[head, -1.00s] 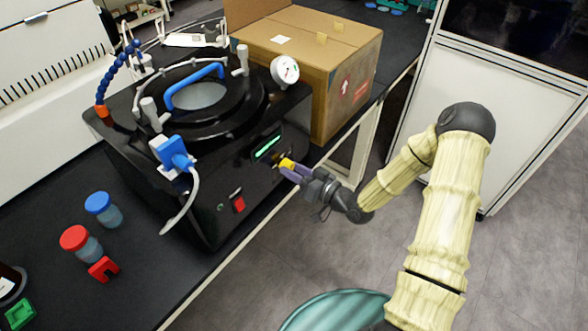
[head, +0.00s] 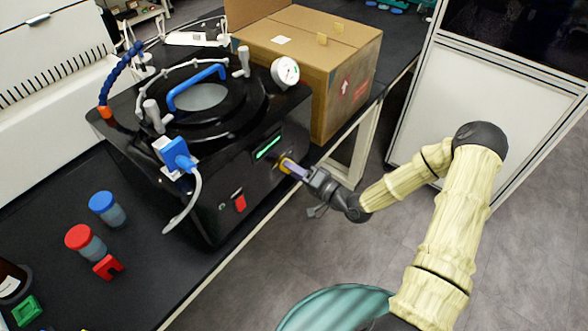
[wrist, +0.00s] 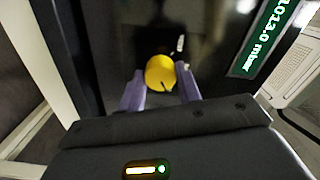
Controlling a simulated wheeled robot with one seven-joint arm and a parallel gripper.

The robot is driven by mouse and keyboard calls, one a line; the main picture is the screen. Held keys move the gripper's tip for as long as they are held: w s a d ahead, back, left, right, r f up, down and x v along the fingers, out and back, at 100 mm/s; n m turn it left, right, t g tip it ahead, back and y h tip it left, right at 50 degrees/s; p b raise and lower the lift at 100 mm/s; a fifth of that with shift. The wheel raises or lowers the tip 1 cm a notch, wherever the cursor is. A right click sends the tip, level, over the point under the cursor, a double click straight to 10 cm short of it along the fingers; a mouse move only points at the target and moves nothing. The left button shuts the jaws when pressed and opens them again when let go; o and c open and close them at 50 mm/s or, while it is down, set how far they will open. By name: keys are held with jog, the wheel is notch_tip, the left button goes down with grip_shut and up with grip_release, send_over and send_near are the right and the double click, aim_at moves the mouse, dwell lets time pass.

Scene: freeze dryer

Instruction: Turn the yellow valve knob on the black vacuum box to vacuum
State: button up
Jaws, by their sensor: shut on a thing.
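The black vacuum box (head: 240,185) stands on the dark bench, with its front panel facing my arm. The yellow valve knob (wrist: 160,72) is on that front panel. It also shows in the head view (head: 285,164), partly covered by the fingers. My gripper (wrist: 161,88) is at the knob, one purple finger on each side, shut on it. In the head view my gripper (head: 292,168) reaches the panel from the right. A dark mark shows at the knob's lower right edge in the wrist view. The panel's vacuum label is not readable.
A green-lit display (wrist: 264,40) reads about 1013.0 mbar, beside the knob. A red switch (head: 240,203) sits lower left on the panel. A cardboard box (head: 350,85) stands behind right. Blue-capped (head: 107,208) and red-capped (head: 86,243) jars stand left. Open floor lies in front.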

jog(key=shift+w+d, duration=0.1)
dwell(0.4)
jog(key=o, duration=1)
jog(key=b+v, duration=0.2)
jog(key=v, duration=1.5)
jog(key=shift+s, duration=0.25)
jog(key=shift+d+f, duration=0.1)
